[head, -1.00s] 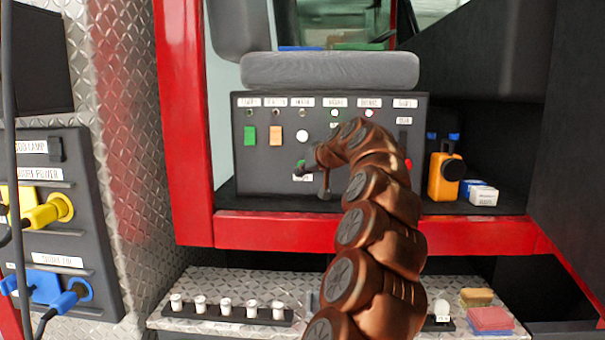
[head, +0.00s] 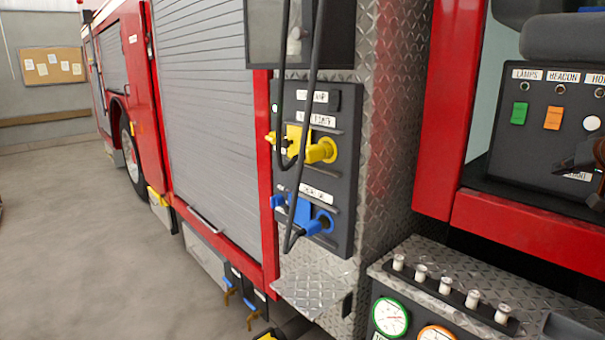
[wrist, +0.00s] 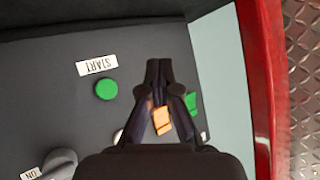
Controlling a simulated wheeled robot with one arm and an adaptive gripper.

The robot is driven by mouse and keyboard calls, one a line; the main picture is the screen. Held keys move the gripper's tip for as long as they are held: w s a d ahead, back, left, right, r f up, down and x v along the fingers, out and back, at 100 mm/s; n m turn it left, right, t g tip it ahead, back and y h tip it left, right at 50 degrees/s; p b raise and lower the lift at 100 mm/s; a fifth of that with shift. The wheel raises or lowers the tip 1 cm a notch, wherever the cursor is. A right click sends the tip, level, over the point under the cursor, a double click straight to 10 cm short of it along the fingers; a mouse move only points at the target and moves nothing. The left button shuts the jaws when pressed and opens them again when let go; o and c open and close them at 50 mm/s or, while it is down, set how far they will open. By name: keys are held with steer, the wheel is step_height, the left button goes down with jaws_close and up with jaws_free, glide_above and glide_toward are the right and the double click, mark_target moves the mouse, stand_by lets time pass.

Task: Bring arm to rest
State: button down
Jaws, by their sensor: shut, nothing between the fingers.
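My gripper (head: 568,165) shows only in part at the right edge of the head view, in front of the dark control panel (head: 508,145). In the wrist view my gripper (wrist: 158,68) is shut, with its fingertips together and nothing between them. The panel fills most of that view behind it. A round green button (wrist: 106,90) under a START label (wrist: 97,65) lies left of the fingers. An orange switch (wrist: 161,120) and a green switch (wrist: 191,104) show behind and beside them. Most of my arm is outside the head view.
The red frame post (head: 447,110) stands left of the panel. A side panel with a yellow plug (head: 322,151) and a blue plug (head: 318,224) has hanging cables. Several white knobs (head: 446,285) line a ledge below. Open floor (head: 80,240) lies at left.

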steer(key=s+a+f+n+g+y+p, duration=0.1)
steer(key=a+f+n+g+y, duration=0.15)
steer(key=a, duration=1.25)
steer(key=s+a+f+n+g+y+p, duration=0.15)
steer(key=a+f, duration=0.25)
steer(key=a, duration=1)
steer(key=s+a+f+n+g, duration=0.1)
steer(key=s+a+f+g, duration=0.1)
steer(key=s+a+f, duration=0.3)
steer(key=s+a+f+g, duration=0.2)
steer(key=s+a, duration=0.5)
steer(key=s+f+g+p, duration=0.1)
steer(key=s+f+g, duration=0.1)
steer(key=s+f, duration=0.2)
steer(key=s+a+f+g+h, duration=0.1)
steer(key=s+f, duration=0.2)
steer(key=s, duration=0.8)
steer(key=s+a+f+g+h+p, duration=0.1)
steer(key=s+f, duration=0.3)
steer(key=s, duration=0.4)
steer(key=shift+s+f+g+p, duration=0.2)
steer(key=shift+f+g+p, duration=0.15)
steer(key=shift+g, duration=0.45)
